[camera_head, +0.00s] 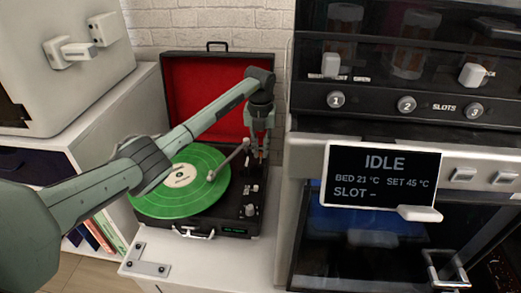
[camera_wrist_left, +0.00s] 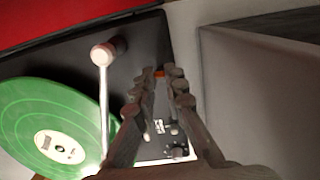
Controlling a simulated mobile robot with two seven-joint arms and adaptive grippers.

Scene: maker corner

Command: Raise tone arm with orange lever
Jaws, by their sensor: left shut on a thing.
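The record player (camera_head: 240,220) stands open on a white cabinet, its red-lined lid raised. A green record (camera_head: 160,205) lies on its platter. The pale tone arm (camera_head: 231,160) reaches over the record, its head over the disc; whether it touches is unclear. In the left wrist view the tone arm (camera_wrist_left: 104,105) runs left of the fingers. My left gripper (camera_head: 260,156) points down at the deck's back right, beside the tone arm's pivot. In the wrist view its fingers (camera_wrist_left: 159,84) are shut on the small orange lever (camera_wrist_left: 159,73), mostly hidden between the fingertips.
A machine with an "IDLE" screen (camera_head: 380,176) stands close on the right of the player. A pale box-shaped appliance (camera_head: 60,85) stands at the left. The raised lid (camera_head: 200,95) is just behind my gripper. A knob (camera_head: 250,210) sits at the deck's front right.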

